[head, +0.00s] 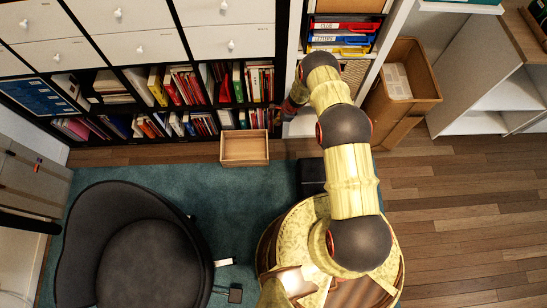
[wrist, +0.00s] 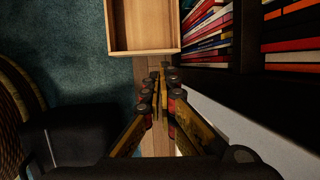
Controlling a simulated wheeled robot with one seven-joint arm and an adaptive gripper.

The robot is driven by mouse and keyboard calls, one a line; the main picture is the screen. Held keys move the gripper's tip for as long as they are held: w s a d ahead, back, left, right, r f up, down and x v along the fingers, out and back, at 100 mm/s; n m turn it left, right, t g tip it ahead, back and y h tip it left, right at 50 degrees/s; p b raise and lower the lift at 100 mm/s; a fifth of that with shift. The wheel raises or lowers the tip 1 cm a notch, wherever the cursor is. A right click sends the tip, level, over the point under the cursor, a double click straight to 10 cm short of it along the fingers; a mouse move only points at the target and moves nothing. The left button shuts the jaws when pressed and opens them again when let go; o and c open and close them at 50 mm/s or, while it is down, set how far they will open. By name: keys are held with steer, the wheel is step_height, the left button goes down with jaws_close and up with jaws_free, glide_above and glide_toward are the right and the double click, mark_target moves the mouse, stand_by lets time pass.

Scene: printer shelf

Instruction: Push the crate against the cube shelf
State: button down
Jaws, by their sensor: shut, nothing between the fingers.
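The crate (head: 244,150) is a small open, empty wooden box on the floor in front of the black cube shelf (head: 150,142). In the head view its back edge overlaps the shelf's lower front; I cannot tell whether they touch. In the wrist view the crate (wrist: 143,28) is at the top, and the shelf (wrist: 246,72) is on the right. My gripper (wrist: 160,78) is shut and empty, its fingertips pointing toward the crate's near wall, close to its right corner. Contact with the crate is not clear. In the head view the gripper is mostly hidden beside the shelf's right end.
A black armchair (head: 150,260) stands on the teal rug (head: 225,195) at left. A black box-like object (head: 311,175) sits beside my base. White shelving with coloured trays (head: 343,27) and a cardboard box (head: 408,88) are at right. Rug in front of the crate is clear.

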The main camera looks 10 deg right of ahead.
steer(key=s+d+f+m, duration=0.1)
steer(key=s+f+m, duration=0.1)
steer(key=s+f, duration=0.5)
steer(key=s+f+m, duration=0.2)
steer(key=s+f, duration=0.2)
steer(key=f, duration=0.7)
steer(key=shift+g+h, duration=0.4)
steer(key=b+x, duration=0.3)
steer(key=x, duration=0.2)
steer(key=b+x, duration=0.3)
steer(key=x, duration=0.2)
steer(key=shift+w+d+f, duration=0.1)
steer(key=shift+d+f, duration=0.1)
steer(key=shift+w+a+r+b, duration=0.25)
steer(key=shift+w+a, duration=0.15)
steer(key=shift+a, duration=0.2)
steer(key=shift+w+a+r+b, duration=0.1)
steer(key=shift+w+a+b, duration=0.15)
steer(key=shift+w+a, duration=0.25)
steer(key=shift+w+a+r, duration=0.1)
steer(key=shift+w+a, duration=0.05)
steer(key=shift+a, duration=0.4)
